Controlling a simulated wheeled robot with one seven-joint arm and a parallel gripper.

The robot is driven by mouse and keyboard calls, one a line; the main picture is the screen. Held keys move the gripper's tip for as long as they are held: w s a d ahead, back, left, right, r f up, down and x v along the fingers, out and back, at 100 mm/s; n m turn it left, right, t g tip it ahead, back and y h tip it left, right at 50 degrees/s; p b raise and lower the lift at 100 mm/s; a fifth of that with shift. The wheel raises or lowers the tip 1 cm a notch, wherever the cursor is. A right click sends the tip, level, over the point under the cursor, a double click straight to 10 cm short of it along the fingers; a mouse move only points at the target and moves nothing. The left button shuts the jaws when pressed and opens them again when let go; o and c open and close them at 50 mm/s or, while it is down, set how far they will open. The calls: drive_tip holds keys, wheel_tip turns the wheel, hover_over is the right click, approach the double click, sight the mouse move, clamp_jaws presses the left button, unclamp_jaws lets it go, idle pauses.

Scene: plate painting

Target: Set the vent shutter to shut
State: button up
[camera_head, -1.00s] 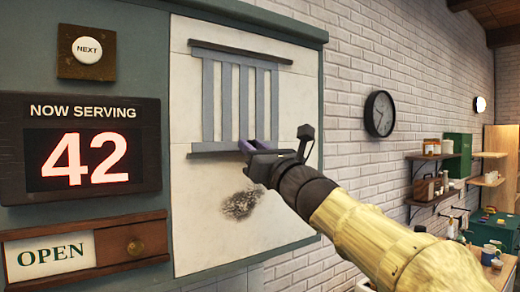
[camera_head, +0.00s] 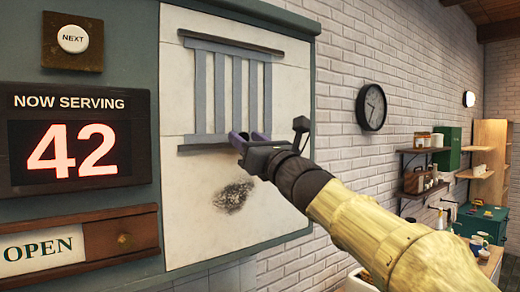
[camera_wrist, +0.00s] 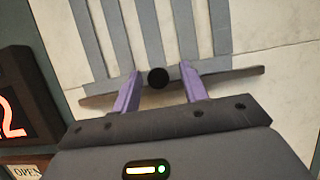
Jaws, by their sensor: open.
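The vent shutter (camera_head: 220,95) is a set of upright grey slats between a dark top rail and a grey bottom rail (camera_head: 205,146), on a pale panel. Pale gaps show between the slats. In the wrist view the slats (camera_wrist: 148,35) run up from the bottom rail, and a round black knob (camera_wrist: 157,78) sits at that rail. My gripper (camera_head: 250,136) is at the rail's right part. In the wrist view my gripper (camera_wrist: 160,75) is open, with a purple finger on each side of the knob. I cannot tell whether the fingers touch it.
A lit "42" display (camera_head: 72,148), a NEXT button (camera_head: 73,39) and an OPEN sign (camera_head: 42,249) with a wooden slider (camera_head: 121,240) are to the left. A dark smudge (camera_head: 233,196) marks the panel below. A clock (camera_head: 371,107) and shelves (camera_head: 425,186) are farther right.

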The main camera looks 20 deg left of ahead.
drive_tip(key=b+v, duration=0.9)
drive_tip(key=v, duration=0.8)
drive_tip(key=shift+d, duration=0.25)
drive_tip(key=shift+f, duration=0.1)
drive_tip(key=w+d+f+n+g+h, duration=0.2)
drive_tip(key=f+n+h, duration=0.15)
drive_tip(key=f, duration=0.85)
drive_tip(key=w+d+f+n+g+h, duration=0.1)
drive_tip(key=d+f+n+h, duration=0.25)
drive_tip(key=f, duration=0.75)
drive_tip(key=w+d+f+n+g+h, duration=0.2)
drive_tip(key=f+n+h, duration=0.15)
drive_tip(key=f, duration=0.85)
drive_tip(key=s+d+f+n+g+h, duration=0.2)
drive_tip(key=s+d+f+n+h, duration=0.2)
drive_tip(key=s+d+f+n, duration=0.3)
drive_tip(key=s+d+f+n+g+h, duration=0.3)
drive_tip(key=s+d+f+n, duration=0.4)
drive_tip(key=f, duration=1)
drive_tip(key=shift+s+d+n+g+h, duration=0.35)
drive_tip(key=shift+s+d, duration=0.25)
drive_tip(key=shift+d, duration=0.4)
